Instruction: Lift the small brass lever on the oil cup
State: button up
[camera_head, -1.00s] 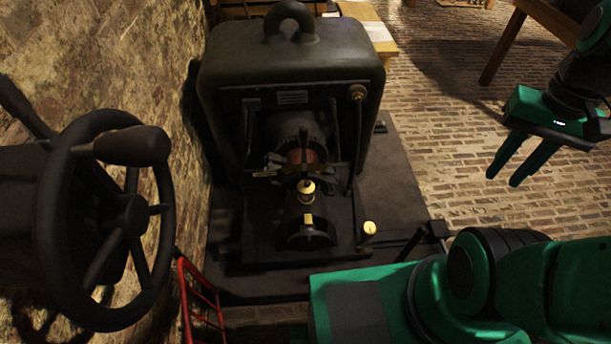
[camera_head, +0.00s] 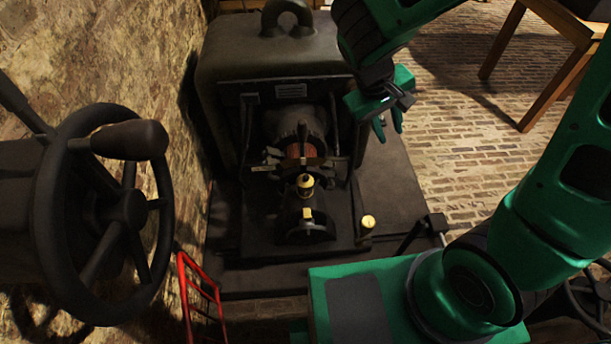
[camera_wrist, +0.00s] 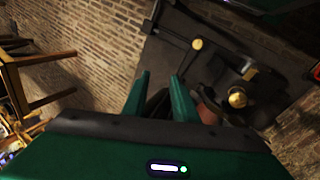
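The oil cup (camera_head: 305,184) is a small brass cup with a dark knob or lever on top. It stands on the dark machine's front bearing, in the middle of the head view. In the wrist view the brass cup (camera_wrist: 238,98) shows to the right of the fingers. The lever itself is too small to make out clearly. My gripper (camera_head: 390,130) is open and empty, above and to the right of the oil cup and apart from it. In the wrist view its two green fingers (camera_wrist: 160,95) stand apart with nothing held between them.
The dark machine housing (camera_head: 270,60) with a lifting ring stands behind the cup. A brass knob (camera_head: 368,221) sits at the right of its base. A black handwheel (camera_head: 125,210) is at left, with a red frame (camera_head: 203,295) below it. A wooden table (camera_head: 545,50) stands at upper right.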

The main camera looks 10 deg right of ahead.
jog(key=w+a+f+n+t, duration=0.1)
jog(key=a+f+n+t, duration=0.2)
jog(key=a, duration=0.7)
jog(key=n, duration=0.4)
send_near(306, 176)
jog(key=f, duration=0.2)
jog(key=shift+y, duration=0.3)
jog(key=x, duration=1)
jog(key=shift+w+d+r, duration=0.2)
jog(key=shift+w+d, duration=0.15)
jog(key=shift+w, duration=0.05)
jog(key=shift+c, duration=0.4)
